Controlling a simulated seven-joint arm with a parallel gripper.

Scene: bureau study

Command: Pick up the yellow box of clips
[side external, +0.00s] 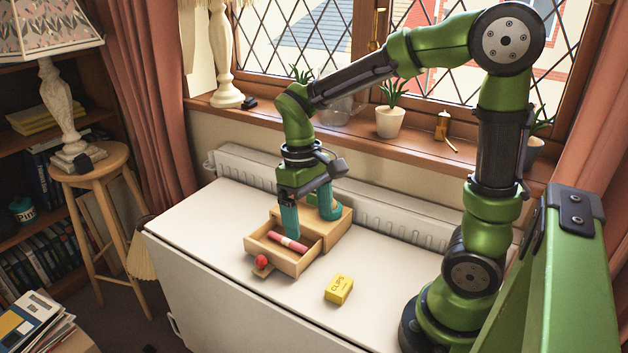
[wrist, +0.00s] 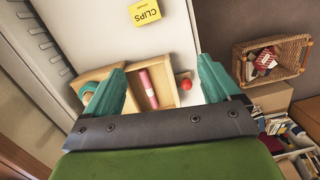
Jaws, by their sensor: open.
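The yellow box of clips (side external: 339,289) lies on the white table, to the right of an open drawer, with "CLIPS" printed on it. In the wrist view the yellow box (wrist: 144,12) is at the top, beyond my fingertips. My gripper (side external: 309,208) is open and empty, with teal fingers, above the wooden drawer unit and apart from the box. In the wrist view its two fingers (wrist: 162,80) are spread wide on either side of the drawer.
The wooden drawer (side external: 294,265) is pulled out and holds a pink, white-banded roll (side external: 289,242). A red ball-shaped knob (side external: 262,261) is at its front. The white table (side external: 220,212) is clear around the yellow box. A radiator (side external: 380,216) runs along the back.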

